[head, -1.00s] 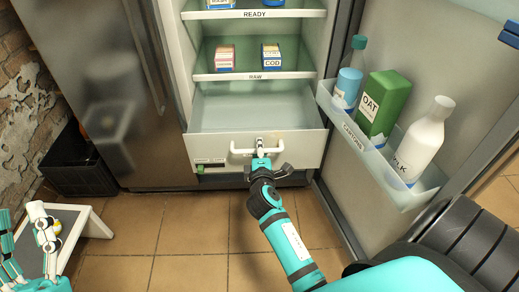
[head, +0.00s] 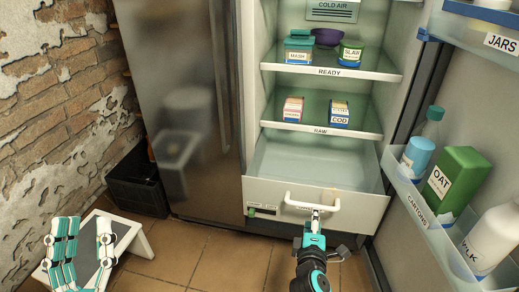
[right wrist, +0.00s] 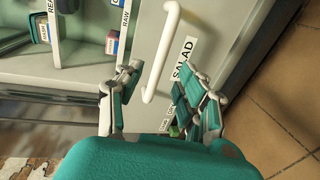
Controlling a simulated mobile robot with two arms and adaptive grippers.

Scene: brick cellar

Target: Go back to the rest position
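My right gripper (head: 316,226) is at the white handle (head: 312,204) of the fridge's bottom drawer (head: 270,196). In the right wrist view its fingers (right wrist: 165,92) are spread, with the handle (right wrist: 163,50) and the SALAD label between and beyond them. I cannot tell whether a finger touches the handle. The drawer stands pulled out, with its inside showing behind the front. My left gripper (head: 84,250) is at the lower left of the head view, fingers up and apart, with nothing between them.
The fridge door (head: 430,200) stands open at the right, its bin holding a green OAT carton (head: 455,180) and bottles. Tubs stand on the READY shelf (head: 330,71), boxes on the RAW shelf (head: 322,130). A black crate (head: 138,182) and a low white stand (head: 135,240) are left.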

